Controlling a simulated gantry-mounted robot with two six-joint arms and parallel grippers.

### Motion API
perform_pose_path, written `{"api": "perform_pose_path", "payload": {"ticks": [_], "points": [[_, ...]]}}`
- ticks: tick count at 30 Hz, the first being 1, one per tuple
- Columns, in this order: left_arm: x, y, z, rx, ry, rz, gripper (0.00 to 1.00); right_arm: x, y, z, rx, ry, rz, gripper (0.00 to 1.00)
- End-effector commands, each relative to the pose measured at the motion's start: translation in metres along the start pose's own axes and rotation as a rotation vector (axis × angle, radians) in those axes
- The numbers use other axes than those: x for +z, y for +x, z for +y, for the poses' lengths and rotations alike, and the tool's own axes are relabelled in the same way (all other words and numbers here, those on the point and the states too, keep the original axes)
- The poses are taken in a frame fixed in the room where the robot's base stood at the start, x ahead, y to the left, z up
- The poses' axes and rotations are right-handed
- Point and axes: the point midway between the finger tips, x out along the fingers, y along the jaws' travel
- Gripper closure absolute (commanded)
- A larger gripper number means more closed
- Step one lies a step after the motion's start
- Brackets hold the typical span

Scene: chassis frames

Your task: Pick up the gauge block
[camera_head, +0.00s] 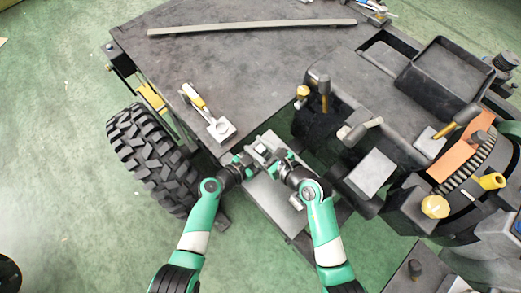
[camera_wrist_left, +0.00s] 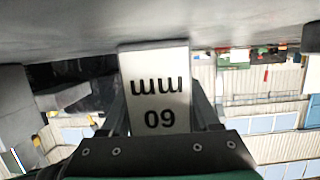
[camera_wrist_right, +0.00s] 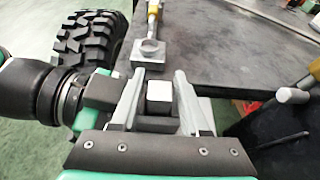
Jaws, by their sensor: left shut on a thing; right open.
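The gauge block (camera_wrist_left: 156,88) is a pale block with upside-down "60 mm" lettering in the left wrist view. My left gripper (camera_wrist_left: 158,105) is shut on it, with a finger on each side. In the right wrist view the end of the block (camera_wrist_right: 160,91) shows between the fingers of my right gripper (camera_wrist_right: 154,95), which is open around it. Whether a right finger touches the block I cannot tell. In the head view my left gripper (camera_head: 248,158) and right gripper (camera_head: 273,160) meet above a grey step, and the block is too small to make out clearly.
A dark chassis plate (camera_head: 240,65) lies beyond the grippers, with a yellow-handled tool with a square metal base (camera_head: 221,129) at its near edge. A big tyre (camera_head: 147,155) stands left. Levers and a tray (camera_head: 445,75) crowd the right. Green floor is open at left.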

Motion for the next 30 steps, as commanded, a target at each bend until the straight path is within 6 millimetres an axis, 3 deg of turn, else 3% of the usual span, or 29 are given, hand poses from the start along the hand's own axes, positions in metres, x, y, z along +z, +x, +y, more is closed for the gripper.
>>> {"api": "perform_pose_path", "payload": {"ticks": [3, 11, 18, 30], "points": [[0.0000, 0.0000, -0.0002, -0.001, 0.000, 0.000, 1.00, 0.0002, 0.0119, 0.0002, 0.000, -0.001, 0.001, 0.55], [-0.0001, 0.0000, -0.0002, -0.001, 0.000, 0.000, 1.00, 0.0001, 0.0139, 0.0000, -0.001, 0.000, 0.000, 0.57], [-0.0001, 0.0000, -0.0001, 0.000, 0.000, 0.000, 1.00, 0.0001, 0.0137, 0.0000, -0.001, 0.000, 0.000, 1.00], [-0.0002, -0.0001, -0.0002, -0.001, 0.000, 0.000, 1.00, 0.0021, 0.0130, -0.0001, -0.001, -0.001, -0.002, 1.00]]}}
